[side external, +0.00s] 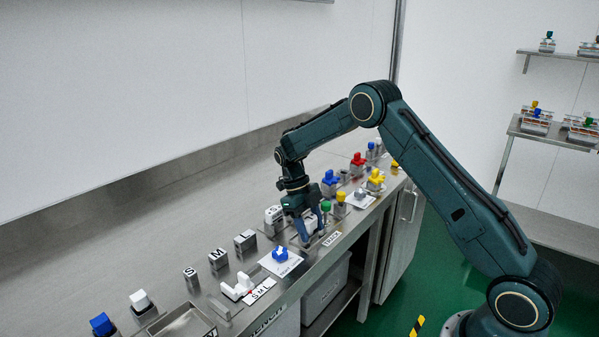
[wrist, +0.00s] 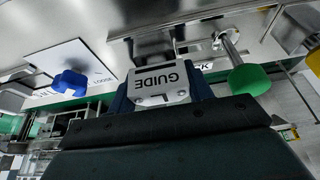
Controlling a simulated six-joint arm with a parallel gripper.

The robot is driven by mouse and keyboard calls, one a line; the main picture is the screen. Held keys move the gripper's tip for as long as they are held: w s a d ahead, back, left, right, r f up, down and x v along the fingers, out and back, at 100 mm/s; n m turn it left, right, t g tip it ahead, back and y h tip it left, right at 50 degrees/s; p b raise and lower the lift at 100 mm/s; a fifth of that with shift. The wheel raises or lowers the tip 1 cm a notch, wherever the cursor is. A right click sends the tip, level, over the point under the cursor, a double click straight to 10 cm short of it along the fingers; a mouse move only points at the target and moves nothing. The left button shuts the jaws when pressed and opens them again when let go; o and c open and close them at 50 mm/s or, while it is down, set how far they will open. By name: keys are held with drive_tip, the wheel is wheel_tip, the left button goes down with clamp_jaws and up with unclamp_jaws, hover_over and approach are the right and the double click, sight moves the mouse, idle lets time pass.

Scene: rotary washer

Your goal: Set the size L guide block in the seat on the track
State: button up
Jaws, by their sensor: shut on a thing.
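My gripper (side external: 309,236) is shut on a metal block marked GUIDE (wrist: 160,82), whose labelled face shows between the fingers in the wrist view. In the side view my gripper is low over the metal track, behind the TRACK label (side external: 332,239). The fingers hide most of the block there, and I cannot tell whether it touches the seat. A green-knobbed clamp (wrist: 248,79) stands right beside the block in the wrist view; its green knob (side external: 325,206) also shows in the side view.
Blocks marked S (side external: 191,279), M (side external: 218,260) and L (side external: 246,241) stand left of my gripper. A blue knob (side external: 280,254) on a white card and a white-handled part (side external: 237,288) are nearby. Yellow, blue and red knobbed parts crowd the right.

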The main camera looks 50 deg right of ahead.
idle(0.8)
drive_tip(key=o, duration=1.1)
drive_tip(key=shift+v, duration=3.65)
drive_tip(key=shift+w, duration=0.1)
drive_tip(key=shift+r, duration=0.1)
